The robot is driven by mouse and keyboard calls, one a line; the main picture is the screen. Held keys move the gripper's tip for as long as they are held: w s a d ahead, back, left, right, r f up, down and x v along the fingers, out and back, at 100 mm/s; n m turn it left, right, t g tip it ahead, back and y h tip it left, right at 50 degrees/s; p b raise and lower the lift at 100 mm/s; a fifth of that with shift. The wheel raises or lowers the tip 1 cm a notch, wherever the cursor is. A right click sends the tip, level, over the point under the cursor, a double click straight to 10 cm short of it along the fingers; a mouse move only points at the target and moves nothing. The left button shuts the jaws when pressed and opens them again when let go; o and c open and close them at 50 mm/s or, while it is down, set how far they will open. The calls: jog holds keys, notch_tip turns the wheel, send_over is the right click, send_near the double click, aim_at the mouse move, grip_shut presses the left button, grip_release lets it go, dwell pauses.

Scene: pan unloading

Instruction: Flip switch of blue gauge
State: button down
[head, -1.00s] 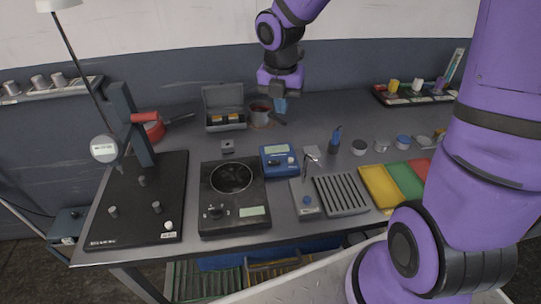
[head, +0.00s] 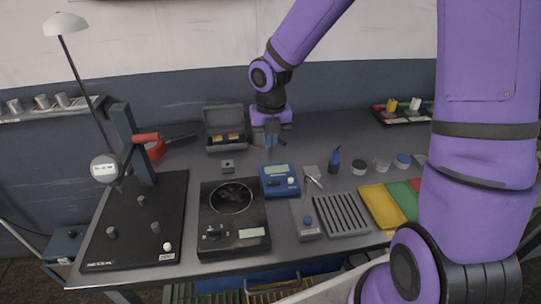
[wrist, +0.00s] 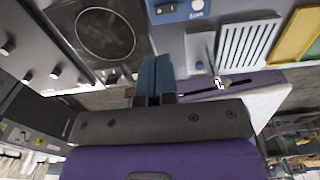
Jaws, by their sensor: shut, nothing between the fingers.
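The blue gauge (head: 280,181) is a small box with a pale display, lying on the workbench just right of the black hot plate. It has a light round knob on its front face; whether this is the switch, and its position, is too small to tell. Its lower part shows at the top edge in the wrist view (wrist: 181,9). My gripper (head: 271,142) is shut and empty, pointing down, above and behind the gauge and apart from it. In the wrist view, its blue-grey fingers (wrist: 155,78) are together below the gauge.
A black hot plate (head: 233,243) stands left of the gauge, with a dial stand (head: 136,245) further left. A grey box with a blue button (head: 307,222) and a slotted grey tray (head: 341,216) lie in front right. An open case (head: 226,127) stands behind, left of my gripper.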

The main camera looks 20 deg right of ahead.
aim_at(270, 182)
notch_tip(270, 182, down, 13)
dwell(0.5)
jog(key=shift+f, duration=0.1)
